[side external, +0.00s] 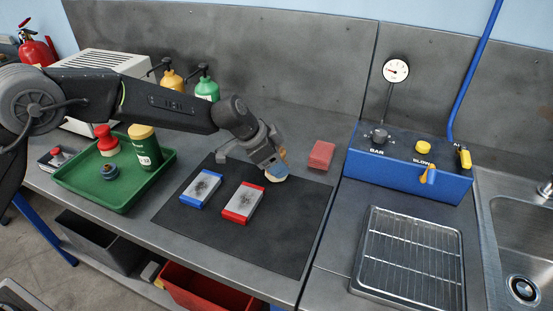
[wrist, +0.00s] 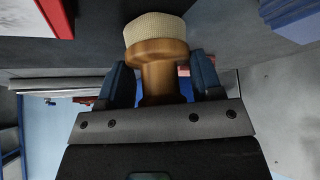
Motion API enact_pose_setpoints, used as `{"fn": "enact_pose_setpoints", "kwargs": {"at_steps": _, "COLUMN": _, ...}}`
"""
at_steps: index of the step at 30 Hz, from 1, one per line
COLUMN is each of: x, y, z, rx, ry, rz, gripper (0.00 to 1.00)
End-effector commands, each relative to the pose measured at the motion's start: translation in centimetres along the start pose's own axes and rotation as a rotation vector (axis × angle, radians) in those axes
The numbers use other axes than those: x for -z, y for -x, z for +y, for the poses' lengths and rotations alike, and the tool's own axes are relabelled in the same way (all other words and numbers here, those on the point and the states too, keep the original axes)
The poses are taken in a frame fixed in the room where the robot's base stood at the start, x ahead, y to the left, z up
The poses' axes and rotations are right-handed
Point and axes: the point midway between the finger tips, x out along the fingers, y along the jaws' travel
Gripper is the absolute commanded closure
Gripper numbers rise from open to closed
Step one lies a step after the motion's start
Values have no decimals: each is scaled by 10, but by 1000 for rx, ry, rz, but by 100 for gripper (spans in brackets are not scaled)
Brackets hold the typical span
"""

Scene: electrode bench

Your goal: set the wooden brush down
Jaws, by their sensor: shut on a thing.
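My gripper (side external: 268,160) hangs over the dark mat (side external: 270,235), near its back. In the wrist view the two dark fingers of my gripper (wrist: 162,82) close on the handle of the wooden brush (wrist: 158,52). The brush has a turned brown body and a pale round bristle head, which points away from my palm. In the side view the brush (side external: 277,175) shows only partly under my fingers, low over the mat, right of the red-edged block (side external: 243,203). I cannot tell whether it touches the mat.
A blue-edged block (side external: 201,189) lies left on the mat. A red block (side external: 321,155) sits at its back right. A green tray (side external: 70,178) with jars stands left; a blue control box (side external: 400,172) and wire rack (side external: 410,262) stand right. The mat's front right is clear.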

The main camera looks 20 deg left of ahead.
Motion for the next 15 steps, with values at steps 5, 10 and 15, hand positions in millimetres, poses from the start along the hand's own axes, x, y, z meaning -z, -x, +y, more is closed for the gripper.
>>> {"fn": "enact_pose_setpoints", "kwargs": {"at_steps": 5, "x": 0, "y": 0, "z": 0, "rx": 0, "ry": 0, "rz": 1, "gripper": 64}}
{"fn": "enact_pose_setpoints", "kwargs": {"at_steps": 10, "x": -1, "y": -2, "z": 0, "rx": -1, "ry": 0, "rz": 0, "gripper": 34}}
{"fn": "enact_pose_setpoints", "kwargs": {"at_steps": 15, "x": -1, "y": -2, "z": 0, "rx": -1, "ry": 0, "rz": 0, "gripper": 18}}
